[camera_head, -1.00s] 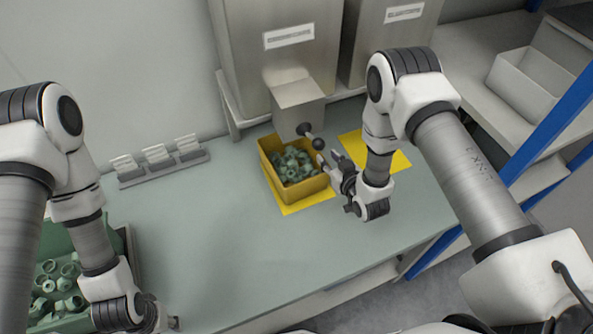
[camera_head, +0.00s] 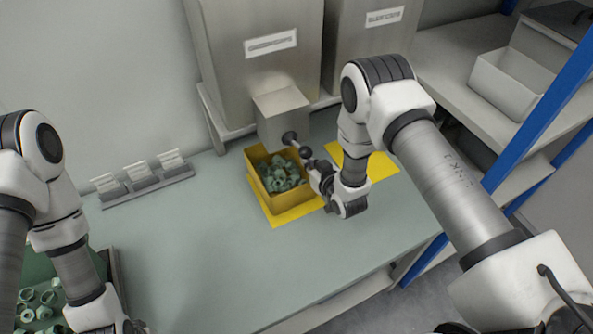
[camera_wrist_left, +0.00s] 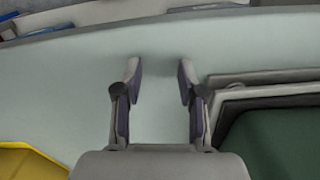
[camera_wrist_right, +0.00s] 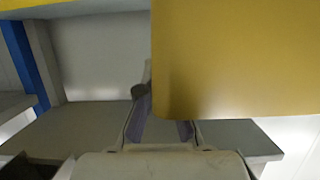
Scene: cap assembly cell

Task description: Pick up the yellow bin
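The yellow bin (camera_head: 292,200), full of green caps (camera_head: 280,175), stands upright on a yellow mat (camera_head: 290,216) on the bench. My right gripper (camera_head: 310,166) is at the bin's right side wall, touching or very near it. In the right wrist view the bin's wall (camera_wrist_right: 240,60) fills the upper right and hides part of the right finger, so its grip cannot be told. My left gripper (camera_wrist_left: 158,75) is open and empty over the bench; in the head view it is mostly cut off at the bottom edge.
A second yellow mat (camera_head: 378,166) lies to the right. A green bin of caps (camera_head: 90,270) is at lower left, small card holders (camera_head: 145,184) at the back left. The bench's middle is clear.

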